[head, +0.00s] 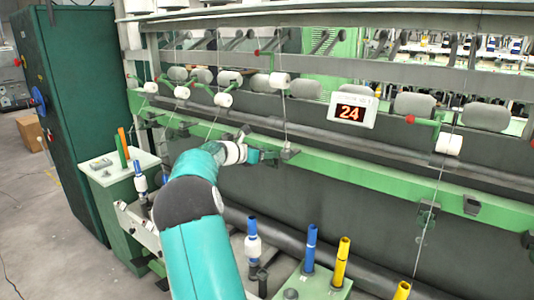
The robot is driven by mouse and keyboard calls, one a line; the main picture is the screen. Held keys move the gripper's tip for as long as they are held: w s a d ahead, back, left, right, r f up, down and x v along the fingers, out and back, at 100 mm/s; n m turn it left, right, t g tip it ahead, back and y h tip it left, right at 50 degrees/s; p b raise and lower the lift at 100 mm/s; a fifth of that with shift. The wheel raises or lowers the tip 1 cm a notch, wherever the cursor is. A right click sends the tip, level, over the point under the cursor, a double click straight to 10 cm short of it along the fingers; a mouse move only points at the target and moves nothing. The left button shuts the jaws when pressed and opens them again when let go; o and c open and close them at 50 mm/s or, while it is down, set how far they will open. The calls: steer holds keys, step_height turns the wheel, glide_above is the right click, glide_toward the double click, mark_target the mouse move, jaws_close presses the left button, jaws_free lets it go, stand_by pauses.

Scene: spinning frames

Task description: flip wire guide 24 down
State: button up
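The display reading 24 (350,113) is fixed on the machine at centre right. My teal arm reaches up from the bottom, and my gripper (264,156) is at the green rail. Beside its right side is a small dark wire guide (289,153) on the rail, with a thread running down to it. I cannot tell whether the gripper touches the guide, or how the guide is tilted. The gripper is small and partly hidden by my wrist, so its opening does not show. Another guide (428,208) sits farther right on the rail.
The green rail (360,178) runs across the machine. White thread rolls (280,80) on green arms with red knobs hang above it. Blue and yellow bobbins (311,247) stand below. A dark green cabinet (75,115) is at left, with open grey floor (35,220) before it.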

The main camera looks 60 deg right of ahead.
steer(key=shift+s, duration=0.1)
stand_by(0.3)
steer(key=v, duration=1.3)
steer(key=shift+a+r, duration=0.2)
steer(key=shift+a, duration=0.05)
